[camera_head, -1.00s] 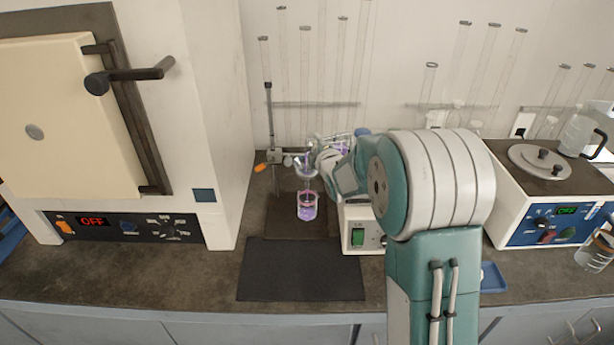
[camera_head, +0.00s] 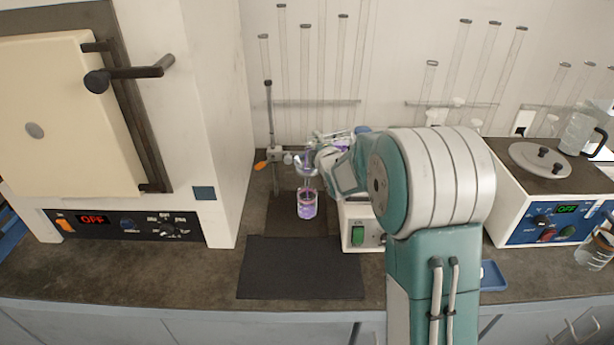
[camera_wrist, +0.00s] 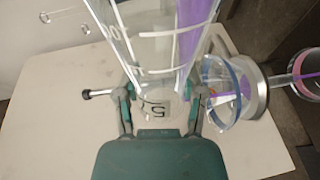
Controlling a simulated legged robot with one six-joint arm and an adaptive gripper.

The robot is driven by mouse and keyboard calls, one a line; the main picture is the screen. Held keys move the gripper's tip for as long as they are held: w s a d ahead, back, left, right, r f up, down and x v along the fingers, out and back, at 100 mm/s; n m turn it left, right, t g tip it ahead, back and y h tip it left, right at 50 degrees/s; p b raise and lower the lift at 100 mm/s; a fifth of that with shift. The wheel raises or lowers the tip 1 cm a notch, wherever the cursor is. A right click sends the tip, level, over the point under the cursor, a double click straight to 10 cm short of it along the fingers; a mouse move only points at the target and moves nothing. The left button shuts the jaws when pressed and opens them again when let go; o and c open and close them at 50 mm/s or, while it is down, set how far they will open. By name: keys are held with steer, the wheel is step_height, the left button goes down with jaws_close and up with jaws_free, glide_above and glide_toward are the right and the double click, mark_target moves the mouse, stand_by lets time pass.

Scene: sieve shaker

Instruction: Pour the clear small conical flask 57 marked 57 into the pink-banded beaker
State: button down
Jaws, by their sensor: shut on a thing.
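My gripper (camera_wrist: 158,100) is shut on the clear conical flask (camera_wrist: 150,45), whose visible mark begins with a 5. The flask is tilted, with purple liquid along its right side. A glass funnel (camera_wrist: 220,92) with purple in it shows to the right in the wrist view. Its stem points toward the pink-banded beaker (camera_wrist: 307,80) at the right edge. In the head view my gripper (camera_head: 318,160) is small, beside the funnel. The beaker (camera_head: 307,207) stands upright below, holding purple liquid. The flask's mouth is out of the wrist view.
A stand rod (camera_head: 269,115) with a clamp and orange knob rises behind the beaker. A dark mat (camera_head: 302,268) lies clear in front. A large oven (camera_head: 70,130) fills the left.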

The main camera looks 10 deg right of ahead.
steer(key=shift+a+r+n+p, duration=0.2)
steer(key=shift+r+n+p, duration=0.05)
steer(key=shift+n+p, duration=0.6)
stand_by(2.6)
steer(key=m, duration=0.2)
steer(key=shift+d+f+m, duration=0.3)
steer(key=shift+f+m, duration=0.05)
steer(key=shift+f, duration=0.05)
steer(key=shift+b, duration=0.35)
